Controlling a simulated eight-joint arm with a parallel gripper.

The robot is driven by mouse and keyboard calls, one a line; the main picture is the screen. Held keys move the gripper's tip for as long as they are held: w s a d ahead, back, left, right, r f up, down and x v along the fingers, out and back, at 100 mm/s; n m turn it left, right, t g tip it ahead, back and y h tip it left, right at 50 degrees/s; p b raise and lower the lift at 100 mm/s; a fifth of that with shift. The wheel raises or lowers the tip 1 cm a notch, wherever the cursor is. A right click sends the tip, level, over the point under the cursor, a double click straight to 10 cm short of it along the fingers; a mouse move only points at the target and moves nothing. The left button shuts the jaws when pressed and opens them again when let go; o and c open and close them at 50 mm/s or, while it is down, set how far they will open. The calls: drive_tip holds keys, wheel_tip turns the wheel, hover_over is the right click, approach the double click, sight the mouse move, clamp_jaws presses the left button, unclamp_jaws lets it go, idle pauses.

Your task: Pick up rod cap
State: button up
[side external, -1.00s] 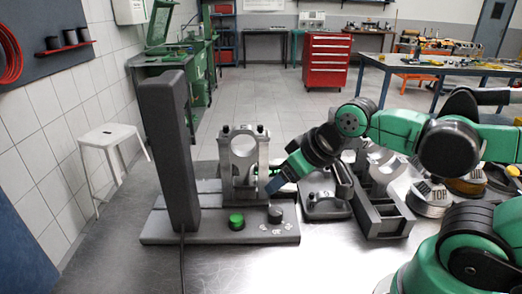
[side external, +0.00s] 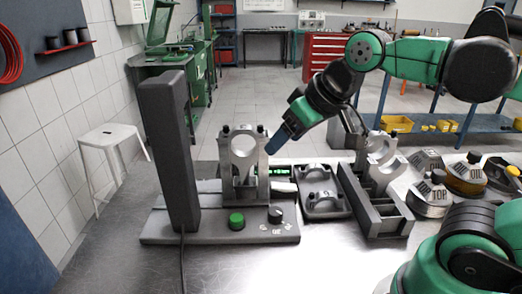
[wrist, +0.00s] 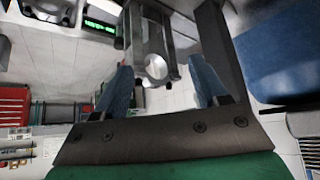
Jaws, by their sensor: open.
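A grey metal rod part with a large round opening and two dark bolts on top (side external: 243,150) stands upright in the fixture at centre left. Its upper arch looks like a rod cap. My gripper (side external: 279,139) has blue fingers and hangs tilted just right of this part's top. In the wrist view my gripper (wrist: 160,66) is open, its fingers apart on either side of a grey part with a round hole (wrist: 155,66). Nothing is visibly held. Another arched grey part (side external: 322,203) lies in a dark tray; I cannot tell whether it is the rod cap.
A tall dark column (side external: 167,155) stands left of the fixture base, which carries a green button (side external: 237,221) and a black knob (side external: 275,214). A green-lit display (side external: 279,171) is behind. The front bench is clear.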

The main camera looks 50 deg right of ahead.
wheel_tip(320, 180, up, 4)
drive_tip(key=m+t+y, duration=0.2)
drive_tip(key=m+y, duration=0.8)
drive_tip(key=m, duration=1.7)
approach(246, 127)
drive_tip(key=x, duration=0.5)
drive_tip(key=shift+r, duration=0.15)
drive_tip(key=shift+w+a+f, duration=0.1)
drive_tip(key=shift+a+f, duration=0.1)
drive_tip(key=shift+f, duration=0.05)
drive_tip(key=shift+x, duration=2.6)
drive_tip(key=shift+w+d, duration=0.1)
clamp_jaws()
